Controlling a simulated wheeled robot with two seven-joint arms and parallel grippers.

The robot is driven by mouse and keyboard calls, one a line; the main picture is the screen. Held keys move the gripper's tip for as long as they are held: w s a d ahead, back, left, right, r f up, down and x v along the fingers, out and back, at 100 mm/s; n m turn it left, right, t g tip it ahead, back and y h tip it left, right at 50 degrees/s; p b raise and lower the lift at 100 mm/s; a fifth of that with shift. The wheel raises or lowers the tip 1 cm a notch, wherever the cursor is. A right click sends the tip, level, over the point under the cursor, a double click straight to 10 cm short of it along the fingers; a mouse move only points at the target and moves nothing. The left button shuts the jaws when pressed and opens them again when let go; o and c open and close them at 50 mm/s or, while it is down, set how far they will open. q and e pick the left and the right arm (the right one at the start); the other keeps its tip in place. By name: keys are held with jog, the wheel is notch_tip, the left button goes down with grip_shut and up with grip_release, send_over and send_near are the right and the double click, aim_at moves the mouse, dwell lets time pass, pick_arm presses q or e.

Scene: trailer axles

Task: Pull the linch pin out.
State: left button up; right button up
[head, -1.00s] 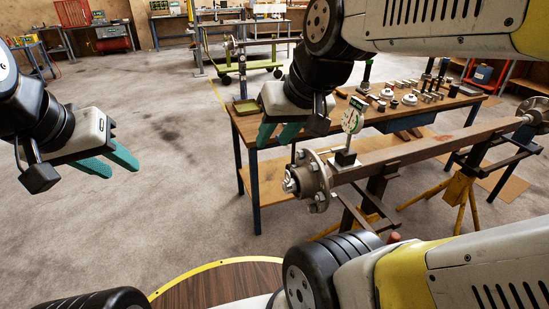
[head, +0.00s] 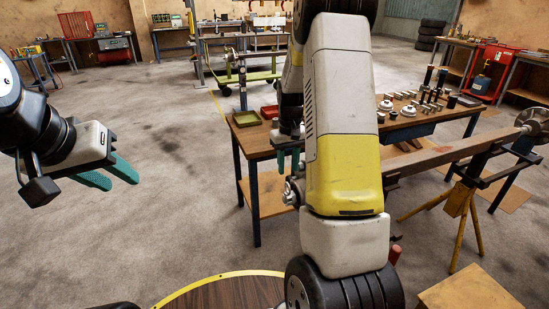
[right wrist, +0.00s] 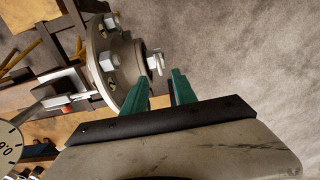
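The wheel hub (right wrist: 103,62) with its studs and nuts shows at the upper left of the right wrist view. A small bright metal piece (right wrist: 155,62), apparently the linch pin, stands out from its end. My right gripper (right wrist: 162,77) is open, its teal fingertips just short of this piece with nothing between them. In the head view my right gripper (head: 288,171) hangs just above the hub end (head: 290,193); my right arm hides most of the hub, and the pin cannot be made out. My left gripper (head: 122,182) is open and empty, far left of the hub.
The axle beam (head: 440,154) runs right on yellow stands (head: 459,199). Behind is a workbench (head: 257,142) with a green tray (head: 246,119), a red tray (head: 270,112) and several parts. Floor left of the hub is clear.

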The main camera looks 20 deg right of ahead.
aim_at(288, 183)
notch_tip(288, 183, down, 8)
jog(key=shift+w+d+f, duration=0.1)
jog(key=shift+f, duration=0.1)
dwell(0.3)
grip_shut()
jog(key=shift+r, duration=0.2)
dwell(1.7)
jog(key=shift+r, duration=2.65)
jog(key=shift+r, duration=2.45)
